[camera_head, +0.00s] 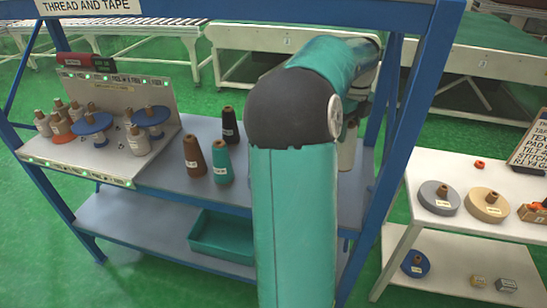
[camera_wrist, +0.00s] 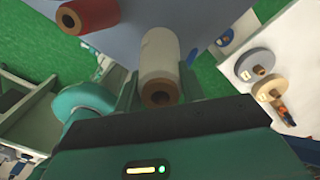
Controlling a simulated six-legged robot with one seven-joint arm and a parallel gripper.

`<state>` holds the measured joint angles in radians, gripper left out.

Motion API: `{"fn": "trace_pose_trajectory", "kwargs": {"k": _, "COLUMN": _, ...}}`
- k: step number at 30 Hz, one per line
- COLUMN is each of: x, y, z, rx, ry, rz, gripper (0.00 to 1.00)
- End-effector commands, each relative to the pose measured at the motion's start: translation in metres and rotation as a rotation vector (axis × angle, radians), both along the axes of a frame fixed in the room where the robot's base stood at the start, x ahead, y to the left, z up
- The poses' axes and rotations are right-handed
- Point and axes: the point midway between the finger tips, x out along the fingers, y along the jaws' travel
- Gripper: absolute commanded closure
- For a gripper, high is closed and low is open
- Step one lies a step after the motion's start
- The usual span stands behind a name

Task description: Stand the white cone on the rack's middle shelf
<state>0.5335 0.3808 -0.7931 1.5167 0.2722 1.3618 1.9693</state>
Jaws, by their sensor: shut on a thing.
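The white cone (camera_wrist: 158,60) has a brown core and sits between the two fingers of my gripper (camera_wrist: 160,84) in the wrist view. My gripper is shut on it, with the core's open end facing the wrist camera. In the head view a pale cone (camera_head: 347,150) shows just right of my arm, over the right end of the rack's middle shelf (camera_head: 270,150). It looks upright, but I cannot tell whether its base touches the shelf. My arm hides my gripper in the head view.
Brown (camera_head: 194,155), teal (camera_head: 222,165) and black (camera_head: 229,126) cones stand on the shelf left of my arm. A slanted board (camera_head: 120,88) with several spools is at the shelf's left. A blue post (camera_head: 400,120) stands close on the right. A teal bin (camera_head: 222,235) is below.

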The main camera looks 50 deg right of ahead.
Motion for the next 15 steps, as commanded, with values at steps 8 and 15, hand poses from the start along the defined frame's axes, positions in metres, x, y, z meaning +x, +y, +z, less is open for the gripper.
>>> {"fn": "trace_pose_trajectory", "kwargs": {"k": 8, "x": -0.004, "y": 0.005, "z": -0.031, "rx": 0.002, "ry": 0.0, "rz": -0.009, "gripper": 1.0}}
{"fn": "trace_pose_trajectory", "kwargs": {"k": 15, "x": -0.005, "y": 0.006, "z": -0.061, "rx": -0.003, "ry": -0.003, "rz": -0.01, "gripper": 1.0}}
